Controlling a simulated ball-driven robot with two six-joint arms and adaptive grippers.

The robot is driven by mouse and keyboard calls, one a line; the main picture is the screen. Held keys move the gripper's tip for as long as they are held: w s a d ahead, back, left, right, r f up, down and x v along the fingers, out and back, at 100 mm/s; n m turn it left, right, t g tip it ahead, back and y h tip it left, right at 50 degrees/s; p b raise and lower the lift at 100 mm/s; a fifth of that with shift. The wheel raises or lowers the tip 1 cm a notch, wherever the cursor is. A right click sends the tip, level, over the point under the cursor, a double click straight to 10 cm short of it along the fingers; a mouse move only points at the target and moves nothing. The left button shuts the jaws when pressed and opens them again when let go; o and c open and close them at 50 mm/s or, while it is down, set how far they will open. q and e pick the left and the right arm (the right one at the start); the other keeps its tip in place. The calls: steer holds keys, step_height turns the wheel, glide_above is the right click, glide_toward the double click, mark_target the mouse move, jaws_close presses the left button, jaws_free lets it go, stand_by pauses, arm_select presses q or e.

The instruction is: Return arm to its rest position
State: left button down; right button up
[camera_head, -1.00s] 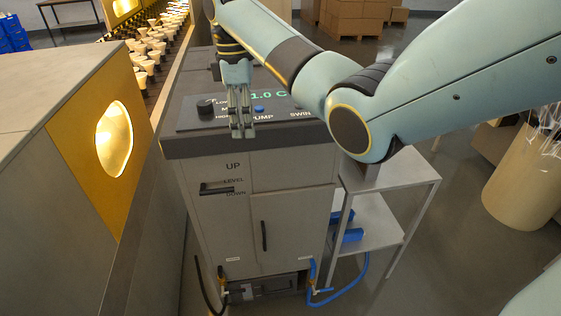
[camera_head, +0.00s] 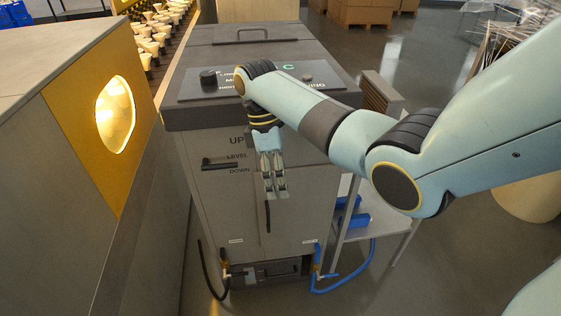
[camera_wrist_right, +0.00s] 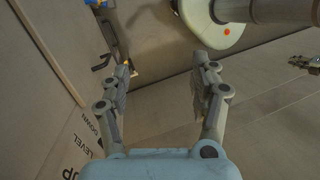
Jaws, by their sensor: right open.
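My right arm (camera_head: 345,135) comes in from the right in the head view. Its gripper (camera_head: 276,192) points down in front of the grey cabinet (camera_head: 215,205), near the dark door handle (camera_head: 268,216). In the right wrist view the two fingers of this gripper (camera_wrist_right: 165,80) stand apart with nothing between them. Whether the fingers touch the cabinet front cannot be told from the head view. My left gripper is not in view.
The cabinet's control panel (camera_head: 225,88) has a black knob (camera_head: 208,77). A lever (camera_head: 219,164) sits on the front by UP, LEVEL and DOWN. A grey side table (camera_head: 378,226) with blue items stands right. A yellow-fronted housing (camera_head: 78,120) stands left. Blue and black hoses hang low.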

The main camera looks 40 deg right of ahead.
steer(key=shift+s+f, duration=0.3)
steer(key=shift+f, duration=0.2)
steer(key=s+a+f+m+t+h+b, duration=0.1)
steer(key=s+f+m+b, duration=0.2)
steer(key=s+f+b, duration=1.35)
steer(key=s+a+f+m+b, duration=0.1)
steer(key=s+a+f+m, duration=0.15)
steer(key=s+f, duration=2.85)
steer(key=w+d+f+m+t, duration=0.1)
steer(key=w+f+m+t, duration=0.1)
steer(key=w, duration=0.5)
steer(key=shift+m+t+p, duration=0.4)
steer(key=shift+m+t, duration=0.05)
steer(key=shift+t, duration=0.15)
